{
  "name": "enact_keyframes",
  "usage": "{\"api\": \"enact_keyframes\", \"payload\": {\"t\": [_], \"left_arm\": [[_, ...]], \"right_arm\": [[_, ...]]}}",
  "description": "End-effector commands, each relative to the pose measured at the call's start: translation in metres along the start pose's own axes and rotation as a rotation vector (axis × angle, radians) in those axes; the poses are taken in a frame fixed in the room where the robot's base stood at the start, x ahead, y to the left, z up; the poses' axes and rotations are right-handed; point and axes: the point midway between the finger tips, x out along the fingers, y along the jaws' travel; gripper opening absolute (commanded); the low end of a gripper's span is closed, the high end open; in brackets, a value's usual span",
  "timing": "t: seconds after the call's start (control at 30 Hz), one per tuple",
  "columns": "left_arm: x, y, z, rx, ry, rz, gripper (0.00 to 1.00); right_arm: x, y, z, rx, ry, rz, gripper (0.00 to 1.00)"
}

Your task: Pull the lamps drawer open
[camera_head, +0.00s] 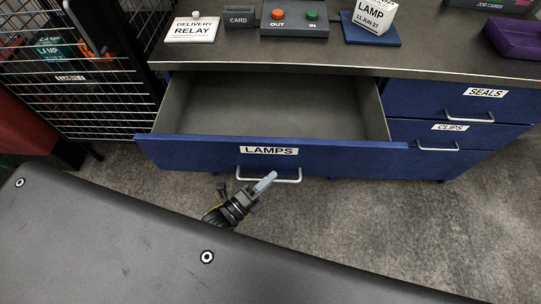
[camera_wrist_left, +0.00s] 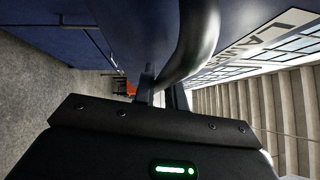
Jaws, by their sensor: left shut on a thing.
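The blue lamps drawer (camera_head: 340,153), with a white LAMPS label (camera_head: 269,151), stands pulled out from under the dark worktop. Its grey interior (camera_head: 275,105) shows and looks empty. In the left wrist view the handle (camera_wrist_left: 196,40) runs down between the fingers, close to the blue drawer front. My right gripper is not in view.
The seals drawer (camera_head: 450,103) and clips drawer (camera_head: 445,140) are shut at right. A wire cage (camera_head: 75,75) stands left.

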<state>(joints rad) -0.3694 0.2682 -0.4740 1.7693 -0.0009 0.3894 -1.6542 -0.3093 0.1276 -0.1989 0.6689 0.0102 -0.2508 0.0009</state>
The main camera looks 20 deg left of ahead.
Motion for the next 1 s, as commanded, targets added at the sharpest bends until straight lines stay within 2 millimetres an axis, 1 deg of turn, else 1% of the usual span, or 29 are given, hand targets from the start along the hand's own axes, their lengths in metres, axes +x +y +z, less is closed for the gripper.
{"api": "enact_keyframes", "payload": {"t": [0.03,0.1,0.23,0.67,0.7,0.83,0.87,1.0], "left_arm": [[-0.006,-0.002,-0.006,-0.002,0.001,0.003,0.0],[-0.012,-0.004,-0.011,0.0,0.0,0.003,0.0],[-0.019,-0.005,-0.018,0.001,-0.001,0.001,0.0],[-0.021,-0.005,-0.021,0.002,-0.001,0.001,0.0],[-0.021,-0.005,-0.021,0.002,-0.001,0.001,0.15],[-0.021,-0.005,-0.021,0.002,-0.001,0.001,0.32],[-0.021,-0.005,-0.021,0.002,-0.001,0.0,0.34],[-0.021,-0.005,-0.021,0.001,-0.001,0.0,0.34]], "right_arm": [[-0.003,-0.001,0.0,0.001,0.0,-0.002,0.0],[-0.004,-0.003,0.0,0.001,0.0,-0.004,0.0],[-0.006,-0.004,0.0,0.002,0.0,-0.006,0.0],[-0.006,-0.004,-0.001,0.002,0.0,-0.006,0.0],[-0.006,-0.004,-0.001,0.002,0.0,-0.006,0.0],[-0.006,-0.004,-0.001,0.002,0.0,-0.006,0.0],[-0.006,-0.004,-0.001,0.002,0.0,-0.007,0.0],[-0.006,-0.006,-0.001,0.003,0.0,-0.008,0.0]]}}
